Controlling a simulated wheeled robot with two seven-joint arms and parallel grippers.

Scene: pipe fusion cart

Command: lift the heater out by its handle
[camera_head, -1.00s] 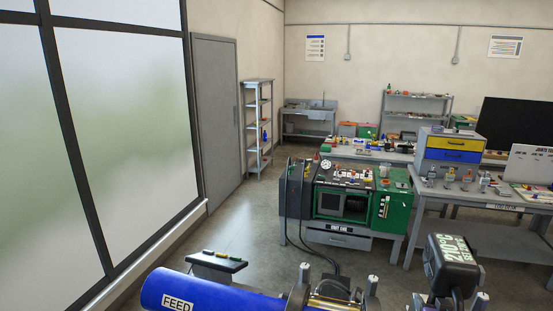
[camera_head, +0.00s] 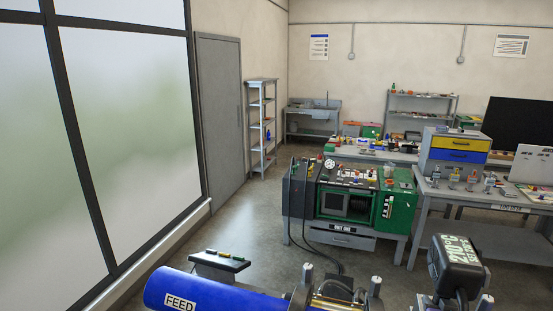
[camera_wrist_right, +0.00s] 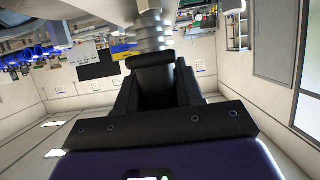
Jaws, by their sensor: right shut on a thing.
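The heater's plate cannot be made out there. My left gripper is in neither view.
A blue pipe (camera_head: 220,291) marked FEED lies at the bottom, next to metal clamps (camera_head: 300,290) with upright bolts. A small black panel (camera_head: 220,264) stands behind it. A green and grey cart (camera_head: 345,205) and a workbench (camera_head: 480,200) stand beyond, with open floor at left.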

